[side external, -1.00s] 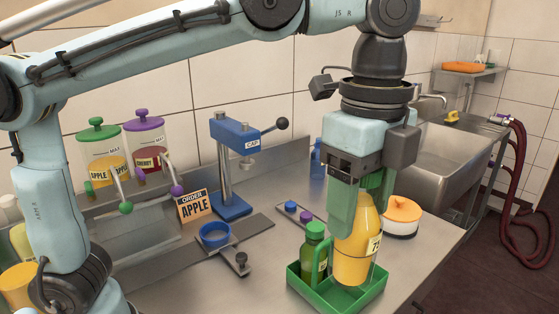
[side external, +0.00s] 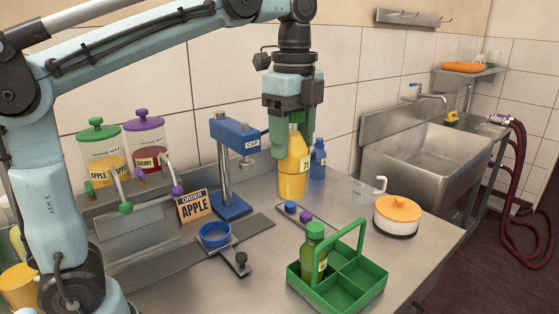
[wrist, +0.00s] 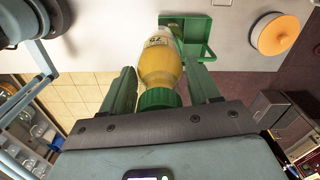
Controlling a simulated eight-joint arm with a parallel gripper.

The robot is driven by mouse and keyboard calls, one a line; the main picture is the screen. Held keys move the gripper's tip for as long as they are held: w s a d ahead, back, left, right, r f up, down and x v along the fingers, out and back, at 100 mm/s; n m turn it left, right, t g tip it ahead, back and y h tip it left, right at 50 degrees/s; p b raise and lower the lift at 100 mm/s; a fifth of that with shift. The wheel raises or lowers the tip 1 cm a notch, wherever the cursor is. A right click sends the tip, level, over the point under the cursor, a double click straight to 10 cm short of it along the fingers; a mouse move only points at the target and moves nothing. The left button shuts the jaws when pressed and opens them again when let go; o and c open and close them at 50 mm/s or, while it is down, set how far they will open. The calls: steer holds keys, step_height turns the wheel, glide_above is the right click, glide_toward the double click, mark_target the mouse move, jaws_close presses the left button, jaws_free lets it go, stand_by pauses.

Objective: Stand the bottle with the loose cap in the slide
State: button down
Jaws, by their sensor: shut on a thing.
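My gripper (side external: 290,135) is shut on a yellow-filled bottle (side external: 293,178), near its top. The bottle is upright behind the small strip with caps, to the right of the blue press; its height above the bench is hard to tell. In the wrist view, the bottle (wrist: 160,65) with its green cap (wrist: 158,98) is between the fingers of my gripper (wrist: 160,85). Whether the cap is loose does not show. The slide, with an empty blue ring holder (side external: 215,234) and a dark knob, lies in front of the press, left of the bottle.
The blue CAP press (side external: 236,138) stands behind the slide. A green carrier (side external: 345,288) at the front holds a small green bottle (side external: 314,258). A blue bottle (side external: 318,160) stands at the back. An orange-topped round container (side external: 397,213) is at right. An APPLE order card (side external: 194,205) stands left.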

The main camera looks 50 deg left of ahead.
steer(key=s+a+n, duration=0.1)
steer(key=s+a, duration=0.2)
steer(key=a, duration=0.8)
steer(key=s+a+n, duration=0.2)
steer(key=s+a, duration=0.1)
steer(key=a, duration=0.8)
step_height(320, 180, down, 17)
steer(key=shift+s+d+f, duration=0.2)
steer(key=shift+d, duration=0.05)
steer(key=shift+f, duration=0.85)
steer(key=shift+f, duration=0.85)
stand_by(0.5)
steer(key=shift+c, duration=0.8)
jaws_free()
